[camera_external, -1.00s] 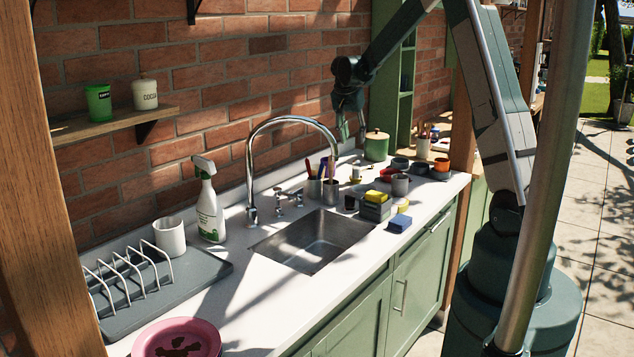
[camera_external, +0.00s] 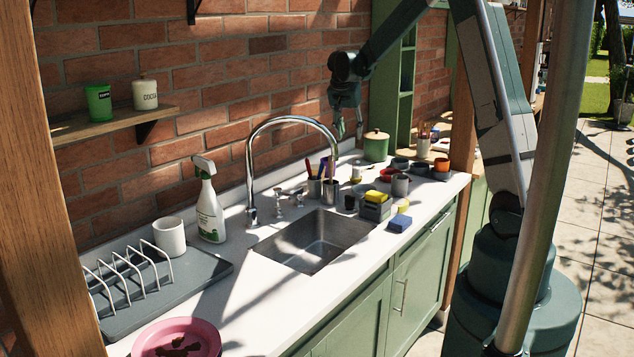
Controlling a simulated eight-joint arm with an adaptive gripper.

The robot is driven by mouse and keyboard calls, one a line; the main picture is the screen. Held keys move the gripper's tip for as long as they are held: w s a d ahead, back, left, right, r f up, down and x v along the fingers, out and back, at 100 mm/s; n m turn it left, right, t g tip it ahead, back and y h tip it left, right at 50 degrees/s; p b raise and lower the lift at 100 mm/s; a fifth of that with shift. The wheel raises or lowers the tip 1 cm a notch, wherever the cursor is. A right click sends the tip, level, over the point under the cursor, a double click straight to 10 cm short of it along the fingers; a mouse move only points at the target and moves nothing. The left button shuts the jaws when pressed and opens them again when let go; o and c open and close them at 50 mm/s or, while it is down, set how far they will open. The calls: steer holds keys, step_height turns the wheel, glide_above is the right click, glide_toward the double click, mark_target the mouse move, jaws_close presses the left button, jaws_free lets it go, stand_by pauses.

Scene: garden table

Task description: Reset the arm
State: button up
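My gripper (camera_external: 349,131) hangs from my dark green arm, pointing down in front of the brick wall. It is above the back of the counter, left of a green lidded canister (camera_external: 376,146) and to the right of the tap's arch. Its two fingers are apart with nothing visible between them, so it looks open and empty. It is clear of the counter and small in this view.
Sponges (camera_external: 377,196) and cups stand right of the sink.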

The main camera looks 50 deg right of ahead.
steer(key=s+a+r+n+t+h+b, duration=0.1)
steer(key=s+a+r+n+t, duration=0.25)
steer(key=a, duration=0.55)
steer(key=s+a+r+n+b, duration=0.25)
steer(key=s+a+r, duration=0.35)
steer(key=a, duration=0.4)
steer(key=s+a+r+n+t+h, duration=0.1)
steer(key=s+a+r+n, duration=0.25)
steer(key=a+r, duration=0.45)
steer(key=s+a+f+n+y+b, duration=0.2)
steer(key=s+a+f+y, duration=0.1)
steer(key=s+a+f, duration=0.5)
steer(key=s+a+f+n+t+y+b, duration=0.1)
steer(key=s+a+f+n+y+b, duration=0.2)
steer(key=s+a+f, duration=0.4)
steer(key=s+a, duration=0.5)
steer(key=a, duration=0.1)
steer(key=shift+a+f+y, duration=0.15)
steer(key=shift+f+y, duration=0.15)
steer(key=shift+f, duration=0.05)
steer(key=shift+s+n+t, duration=0.1)
steer(key=shift+n+t, duration=0.15)
